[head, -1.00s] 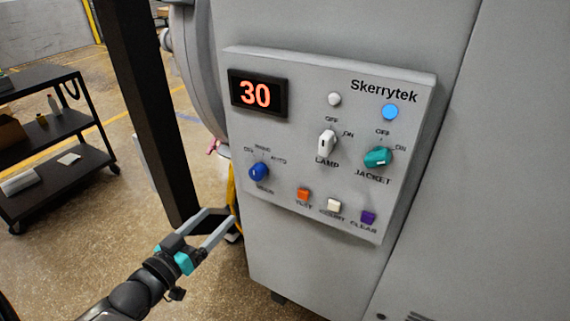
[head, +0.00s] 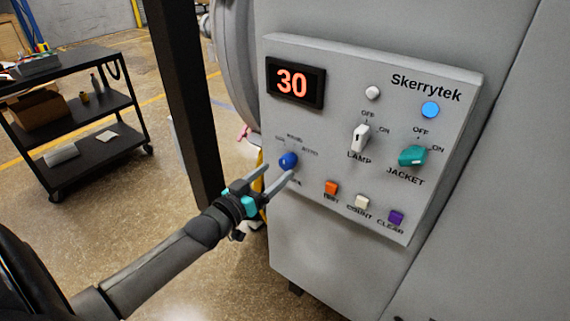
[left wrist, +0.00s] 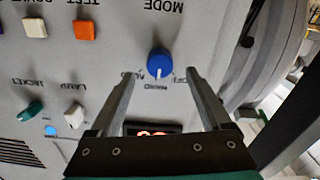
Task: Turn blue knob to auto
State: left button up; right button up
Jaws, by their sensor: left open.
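The blue knob (head: 288,160) is on the lower left of the grey control panel (head: 330,125), with printed labels around it. In the left wrist view the knob (left wrist: 159,63) sits under the word MODE, and its white pointer line faces down in that picture, toward the middle label. My left gripper (head: 278,175) is open, its fingers pointing at the panel just below and beside the knob. In the left wrist view the open fingers (left wrist: 160,73) stand on either side of the knob, with gaps; whether they touch the panel I cannot tell. My right gripper is not in view.
The panel also has a white lamp knob (head: 361,138), a teal jacket knob (head: 412,156), and orange (head: 331,188), white (head: 362,202) and purple (head: 396,217) buttons. A display (head: 295,83) reads 30. A black post (head: 183,100) and a cart (head: 75,120) stand left.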

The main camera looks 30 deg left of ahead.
aim_at(284, 164)
pick_arm(q)
jog(key=shift+w+d, duration=0.2)
jog(key=shift+w, duration=2.4)
grip_shut()
